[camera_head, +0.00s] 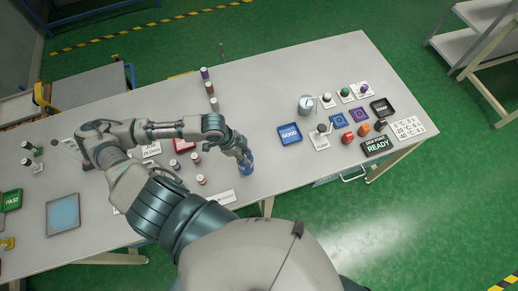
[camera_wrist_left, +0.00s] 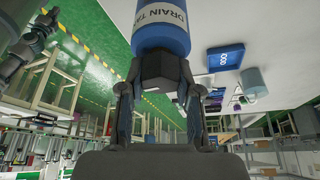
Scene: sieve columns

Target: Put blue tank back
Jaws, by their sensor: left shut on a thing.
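The blue tank (camera_head: 246,166) is near the front edge of the long grey table, below my left gripper (camera_head: 242,153) in the head view. In the left wrist view the blue tank (camera_wrist_left: 163,36) has a white label reading "DRAIN TA", the rest cut off. My left gripper (camera_wrist_left: 160,90) is shut on the dark cap of the tank, one finger on each side. I cannot tell whether the tank touches the table. My right gripper is not in view.
Several small bottles (camera_head: 201,180) and a red tray (camera_head: 184,145) are to the left. The table's middle back is mostly clear.

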